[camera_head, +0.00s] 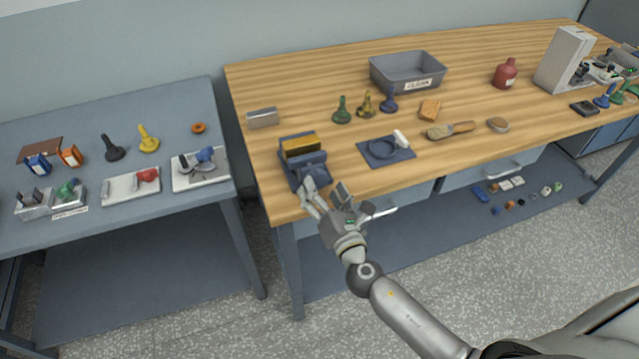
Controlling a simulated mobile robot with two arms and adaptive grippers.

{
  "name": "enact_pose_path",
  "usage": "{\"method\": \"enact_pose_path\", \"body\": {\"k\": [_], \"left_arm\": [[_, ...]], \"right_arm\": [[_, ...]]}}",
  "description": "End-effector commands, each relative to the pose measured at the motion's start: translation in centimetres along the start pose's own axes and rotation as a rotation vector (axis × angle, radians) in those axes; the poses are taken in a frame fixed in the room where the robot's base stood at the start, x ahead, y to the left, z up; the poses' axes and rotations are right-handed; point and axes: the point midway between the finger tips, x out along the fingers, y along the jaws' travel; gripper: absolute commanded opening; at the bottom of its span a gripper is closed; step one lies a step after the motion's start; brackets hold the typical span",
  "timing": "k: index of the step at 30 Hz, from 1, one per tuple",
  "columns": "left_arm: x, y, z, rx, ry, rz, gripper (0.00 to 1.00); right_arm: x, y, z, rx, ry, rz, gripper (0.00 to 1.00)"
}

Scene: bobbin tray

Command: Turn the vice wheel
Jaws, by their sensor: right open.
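The blue vice (289,172) stands at the near left corner of the wooden workbench. A yellow-brown block (301,144) sits upright between its jaws. The vice wheel is not clearly visible; the front of the vice is partly covered by my gripper. My right gripper (323,190) reaches in from the lower right, at the bench's front edge just in front of the vice. Its fingers are spread open, with one finger close to the vice front; I cannot tell whether it touches. My left gripper is not in view.
On the workbench (300,85), a blue mat (373,158) with a ring and a white-handled item lies right of the vice. A grey side table (95,215) with small parts is on the left.

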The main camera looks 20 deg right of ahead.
Motion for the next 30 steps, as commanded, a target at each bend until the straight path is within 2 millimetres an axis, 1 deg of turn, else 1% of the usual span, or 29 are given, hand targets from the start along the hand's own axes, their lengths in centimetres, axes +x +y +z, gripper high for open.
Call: {"method": "enact_pose_path", "body": {"k": [1,6,9,13,15,19,30], "left_arm": [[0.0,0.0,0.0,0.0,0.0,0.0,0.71],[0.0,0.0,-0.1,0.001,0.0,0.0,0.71],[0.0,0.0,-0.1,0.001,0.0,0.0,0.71],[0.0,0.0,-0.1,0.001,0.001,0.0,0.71],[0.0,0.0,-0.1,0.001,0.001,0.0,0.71],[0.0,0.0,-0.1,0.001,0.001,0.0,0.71],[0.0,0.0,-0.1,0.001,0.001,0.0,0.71]], "right_arm": [[-1.2,-0.1,-0.1,-0.001,0.004,-0.002,0.72],[-4.4,-0.1,-0.1,0.0,0.004,-0.001,0.72],[-6.1,-0.1,-0.1,0.0,0.004,-0.002,0.72],[-7.8,-0.1,-0.1,-0.001,0.003,-0.001,0.72],[-8.3,0.0,-0.1,0.0,0.003,-0.001,0.72],[-8.9,0.0,-0.1,0.001,0.002,0.0,0.72],[-9.0,0.0,-0.1,0.001,0.001,-0.001,0.72]]}}
